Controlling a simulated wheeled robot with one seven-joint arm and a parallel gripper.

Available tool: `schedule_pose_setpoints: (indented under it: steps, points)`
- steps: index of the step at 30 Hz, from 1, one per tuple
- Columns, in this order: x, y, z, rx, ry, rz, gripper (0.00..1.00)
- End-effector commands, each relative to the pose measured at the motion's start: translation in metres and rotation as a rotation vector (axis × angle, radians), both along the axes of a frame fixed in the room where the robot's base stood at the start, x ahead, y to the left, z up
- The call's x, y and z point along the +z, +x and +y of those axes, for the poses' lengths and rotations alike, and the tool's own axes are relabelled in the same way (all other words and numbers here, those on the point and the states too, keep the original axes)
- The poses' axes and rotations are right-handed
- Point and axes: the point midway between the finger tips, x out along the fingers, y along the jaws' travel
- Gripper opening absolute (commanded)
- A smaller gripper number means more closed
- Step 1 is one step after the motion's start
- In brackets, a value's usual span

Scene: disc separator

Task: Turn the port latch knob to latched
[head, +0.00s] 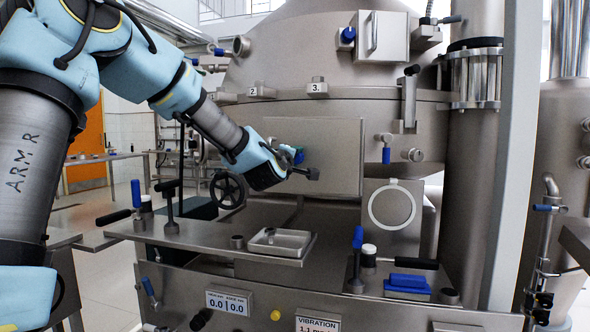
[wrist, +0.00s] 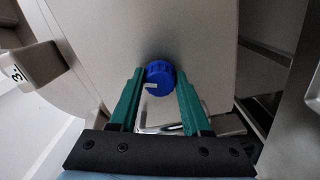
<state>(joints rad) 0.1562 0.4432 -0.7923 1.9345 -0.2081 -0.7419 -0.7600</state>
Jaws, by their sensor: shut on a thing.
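The port latch knob is a round, ribbed blue knob (wrist: 160,73) on a flat grey metal panel (wrist: 180,25) in the wrist view. A small pale mark shows at its lower left edge. My gripper (wrist: 161,82) has its two green fingers on either side of the knob, shut on it. I cannot tell from the mark whether the knob stands at latched.
A dark lever with a block end (head: 310,173) sticks out just right of my gripper. A black handwheel (head: 229,189) is below left. A shelf with a shallow metal tray (head: 280,242) lies below. Another blue knob (head: 348,34) is higher up.

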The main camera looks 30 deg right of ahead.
Motion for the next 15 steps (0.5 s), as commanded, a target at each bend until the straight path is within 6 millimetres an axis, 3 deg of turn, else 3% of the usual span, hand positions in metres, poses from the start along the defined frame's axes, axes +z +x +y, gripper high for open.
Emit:
schedule_pose_setpoints:
  steps: [15]
  points:
    - [-0.0009, 0.0008, 0.0007, 0.002, -0.229, 0.212, 0.0]
